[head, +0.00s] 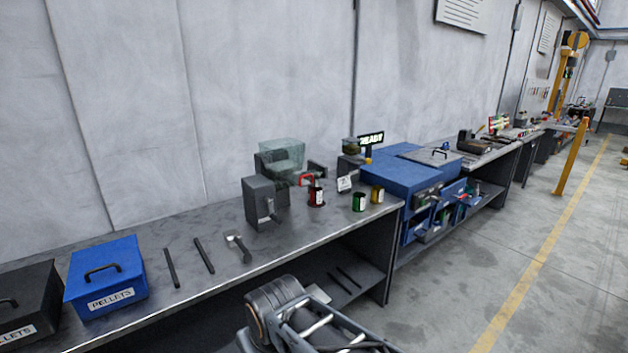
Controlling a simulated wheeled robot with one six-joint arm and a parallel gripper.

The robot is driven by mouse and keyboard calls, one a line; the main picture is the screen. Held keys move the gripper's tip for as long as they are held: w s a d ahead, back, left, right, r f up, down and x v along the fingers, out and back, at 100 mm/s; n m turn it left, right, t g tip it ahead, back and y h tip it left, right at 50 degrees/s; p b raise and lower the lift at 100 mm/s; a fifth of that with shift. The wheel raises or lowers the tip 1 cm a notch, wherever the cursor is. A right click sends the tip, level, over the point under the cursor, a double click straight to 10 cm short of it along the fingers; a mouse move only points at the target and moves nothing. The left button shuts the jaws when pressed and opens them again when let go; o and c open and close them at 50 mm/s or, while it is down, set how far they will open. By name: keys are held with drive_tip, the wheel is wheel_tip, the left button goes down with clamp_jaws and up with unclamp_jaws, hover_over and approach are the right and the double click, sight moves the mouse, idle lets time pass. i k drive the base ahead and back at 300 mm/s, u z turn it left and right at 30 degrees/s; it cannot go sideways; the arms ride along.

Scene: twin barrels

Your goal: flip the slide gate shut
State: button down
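A machine with a clear greenish hopper (281,154) stands on the grey workbench against the wall. A small red frame-like part (306,179) shows at its right side, low down; it may be the slide gate, but it is too small to tell whether it is open or shut. A grey box with a lever (261,203) stands in front of the machine and hides part of it. Part of my arm shows at the bottom centre, below the bench edge and well apart from the machine. I cannot make out my gripper's fingers.
A red can (316,196), a green can (359,202) and a yellow can (377,194) stand right of the machine. A blue pellets box (105,275) and dark tools (203,256) lie on the left bench. A blue workbench (405,178) adjoins at right. The right floor is open.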

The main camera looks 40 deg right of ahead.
sight(297, 179)
drive_tip(key=k, duration=1.15)
drive_tip(key=z, duration=1)
drive_tip(key=i, duration=1.65)
drive_tip(key=u, duration=0.95)
drive_tip(key=i, duration=0.35)
drive_tip(key=u, duration=0.3)
